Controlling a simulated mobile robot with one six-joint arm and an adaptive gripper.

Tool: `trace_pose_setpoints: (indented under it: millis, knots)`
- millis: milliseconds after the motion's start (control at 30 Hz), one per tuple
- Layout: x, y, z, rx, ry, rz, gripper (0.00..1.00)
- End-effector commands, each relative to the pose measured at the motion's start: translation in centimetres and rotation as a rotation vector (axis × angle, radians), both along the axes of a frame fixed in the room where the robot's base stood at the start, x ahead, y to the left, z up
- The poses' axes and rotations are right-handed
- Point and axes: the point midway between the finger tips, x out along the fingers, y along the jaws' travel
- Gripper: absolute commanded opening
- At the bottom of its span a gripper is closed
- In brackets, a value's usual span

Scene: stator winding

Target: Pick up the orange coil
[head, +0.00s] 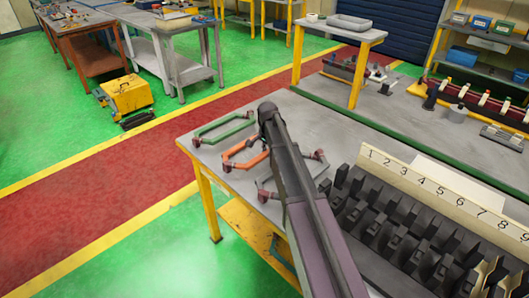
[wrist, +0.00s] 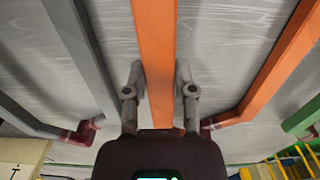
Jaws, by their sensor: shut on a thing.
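The orange coil (head: 250,163) lies on the grey table (head: 200,162), between the green coil and the grey coil. Part of it is hidden behind my arm in the head view. In the wrist view one straight side of the orange coil (wrist: 155,45) runs between the fingers of my gripper (wrist: 156,78), which is shut on it. Its other orange side (wrist: 268,78) shows to the right, with a dark red end piece. My gripper itself is hidden in the head view. I cannot tell if the coil is clear of the table.
The green coil (head: 222,127) lies on the far side of the orange one. A grey coil (wrist: 80,60) lies on the other side, partly behind my arm. The dark slotted stator (head: 410,225) with a numbered strip (head: 440,190) fills the right of the table.

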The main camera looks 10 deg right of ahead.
Motion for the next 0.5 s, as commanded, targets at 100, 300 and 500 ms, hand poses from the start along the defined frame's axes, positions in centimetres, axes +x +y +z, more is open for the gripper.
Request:
trace_pose_setpoints:
  millis: [100,300,500]
  knots:
    - [0.0,0.0,0.7,0.000,0.000,0.000,0.00]
    - [0.0,0.0,2.1,0.001,-0.001,0.000,0.00]
    - [-0.2,0.1,3.9,0.001,-0.001,-0.001,0.00]
